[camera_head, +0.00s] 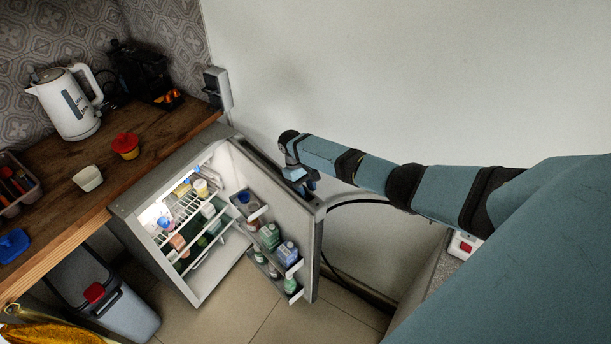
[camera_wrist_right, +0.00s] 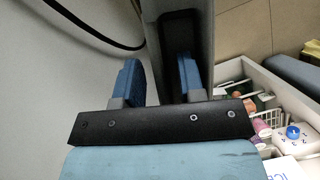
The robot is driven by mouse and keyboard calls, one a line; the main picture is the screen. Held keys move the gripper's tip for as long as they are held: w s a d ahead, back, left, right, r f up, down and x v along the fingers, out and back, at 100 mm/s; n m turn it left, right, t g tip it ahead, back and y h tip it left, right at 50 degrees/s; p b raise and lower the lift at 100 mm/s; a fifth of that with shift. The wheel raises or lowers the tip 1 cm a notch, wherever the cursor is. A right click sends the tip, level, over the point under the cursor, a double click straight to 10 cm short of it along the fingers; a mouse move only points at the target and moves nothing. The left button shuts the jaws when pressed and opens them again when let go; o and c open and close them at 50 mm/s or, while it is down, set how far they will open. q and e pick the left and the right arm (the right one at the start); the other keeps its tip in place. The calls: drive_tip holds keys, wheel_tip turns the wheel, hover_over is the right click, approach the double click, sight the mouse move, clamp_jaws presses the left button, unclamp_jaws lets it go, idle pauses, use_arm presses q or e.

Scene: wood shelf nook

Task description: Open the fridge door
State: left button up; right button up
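The small fridge (camera_head: 165,245) stands under the counter, lit inside and stocked. Its door (camera_head: 275,190) stands wide open, swung out to the right, with bottles and cartons on its inner racks. My right gripper (camera_head: 308,185) is at the top outer corner of the door. In the right wrist view its two blue fingers (camera_wrist_right: 158,80) are spread apart. The door's edge (camera_wrist_right: 206,50), with a dark recess, lies beyond and between them; I cannot tell whether they touch it. My left gripper is not in view.
A wooden counter (camera_head: 95,185) holds a white kettle (camera_head: 70,103), a red-lidded jar (camera_head: 126,145) and a white cup (camera_head: 88,178). A grey bin (camera_head: 115,305) stands left of the fridge. A black cable (camera_head: 355,202) curves behind the door. The white wall is close behind.

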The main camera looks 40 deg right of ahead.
drive_tip(key=b+v, duration=0.1)
drive_tip(key=v, duration=1.2)
drive_tip(key=shift+r, duration=0.4)
drive_tip(key=shift+w, duration=0.1)
